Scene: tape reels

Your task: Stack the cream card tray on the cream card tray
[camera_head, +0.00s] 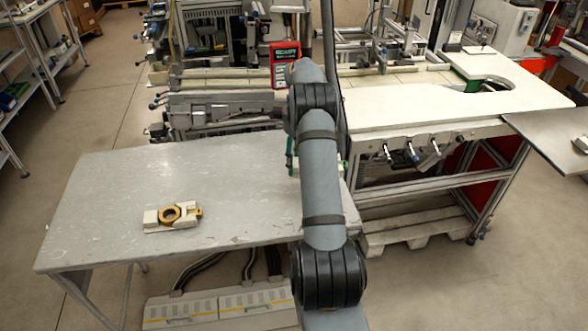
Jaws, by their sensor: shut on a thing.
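A small cream card tray (184,222) lies on the left part of the grey table, with a dark yellow ring-shaped piece (171,214) on it. My arm rises across the middle of the view and covers the table's right part. My gripper is not visible; the arm may hide it. Narrow green and cream parts (341,169) show on both sides of the arm near the table's right end; I cannot tell what they belong to. A second cream card tray cannot be made out with certainty.
The grey table (110,200) is otherwise mostly bare. A white-topped workbench (440,108) stands to the right, above a wooden pallet (410,225). Machinery lines the back.

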